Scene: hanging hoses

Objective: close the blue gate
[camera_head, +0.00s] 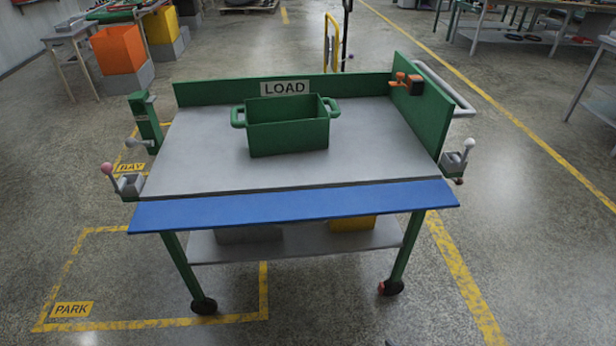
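The blue gate (292,207) is a long flat panel along the near edge of the grey-topped cart (190,150). It lies folded down and outward, below the tabletop's front edge, and does not stand up like the green walls. A grey bracket with a pink-knobbed lever (124,181) is at the cart's left front corner. A similar bracket with a white-knobbed lever (456,158) is at the right front corner. Neither of my grippers shows in the head view.
A green two-handled bin (288,137) stands on the cart before the LOAD sign (285,88). Green walls close the back and right side. A green post with a grey lever (146,120) is at the left. Floor in front of the cart is clear.

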